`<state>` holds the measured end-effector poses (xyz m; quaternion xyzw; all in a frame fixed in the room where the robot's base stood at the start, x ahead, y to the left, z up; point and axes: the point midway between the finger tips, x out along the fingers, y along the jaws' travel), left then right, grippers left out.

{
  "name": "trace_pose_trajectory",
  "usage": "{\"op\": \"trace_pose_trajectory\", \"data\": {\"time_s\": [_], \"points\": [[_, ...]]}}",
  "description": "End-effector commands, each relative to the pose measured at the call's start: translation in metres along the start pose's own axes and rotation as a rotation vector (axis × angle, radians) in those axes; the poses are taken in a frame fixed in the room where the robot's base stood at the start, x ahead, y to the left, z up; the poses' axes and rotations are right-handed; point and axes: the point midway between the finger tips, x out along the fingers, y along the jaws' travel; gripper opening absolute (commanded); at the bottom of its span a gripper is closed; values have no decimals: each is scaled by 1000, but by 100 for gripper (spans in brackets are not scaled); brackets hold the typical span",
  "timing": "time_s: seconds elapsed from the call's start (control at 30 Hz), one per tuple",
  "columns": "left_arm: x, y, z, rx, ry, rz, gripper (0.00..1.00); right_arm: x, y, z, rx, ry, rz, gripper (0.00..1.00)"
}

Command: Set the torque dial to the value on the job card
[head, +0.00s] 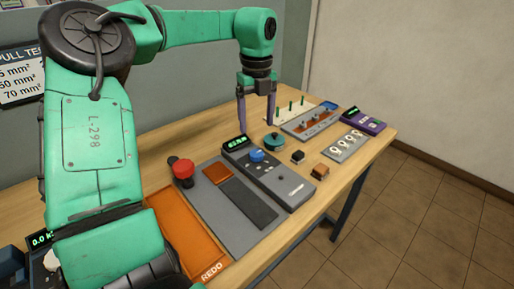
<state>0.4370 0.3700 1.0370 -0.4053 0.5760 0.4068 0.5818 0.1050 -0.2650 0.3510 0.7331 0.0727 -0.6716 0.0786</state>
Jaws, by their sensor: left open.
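A blue knob (257,156) sits on a long grey device (287,187) on the bench. A small green-lit display (236,142) stands at the device's far left end, too small to read. I cannot be sure this knob is the torque dial. I cannot pick out a job card. My left gripper (256,125) points down with its two purple fingers apart and empty. It appears above and behind the grey device, close to a round teal piece (274,142). My right gripper is not in view.
A red knob (183,172), an orange REDO tray (186,236) and a grey board (230,213) lie at the front left. Small blocks (320,172), a grey plate with rings (345,146) and a purple device (363,120) are on the right. A wall chart (20,75) is partly hidden.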

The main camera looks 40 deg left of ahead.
Motion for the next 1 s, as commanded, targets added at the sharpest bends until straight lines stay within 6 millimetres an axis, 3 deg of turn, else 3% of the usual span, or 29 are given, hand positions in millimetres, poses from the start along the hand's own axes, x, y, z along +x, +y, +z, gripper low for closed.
{"op": "trace_pose_trajectory", "data": {"time_s": [0.13,0.33,0.5,0.7,0.73,0.93,1.0], "points": [[42,1,0,0,5,3,81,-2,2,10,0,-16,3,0],[88,0,0,-1,4,1,81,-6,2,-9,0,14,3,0],[103,0,0,0,2,-1,81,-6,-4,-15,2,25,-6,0],[104,0,0,0,1,-2,81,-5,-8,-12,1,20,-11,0],[104,0,0,0,1,-2,77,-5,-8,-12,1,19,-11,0],[104,0,0,0,1,-3,0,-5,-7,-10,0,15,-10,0],[103,0,0,0,1,-3,0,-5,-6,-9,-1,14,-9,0]]}}
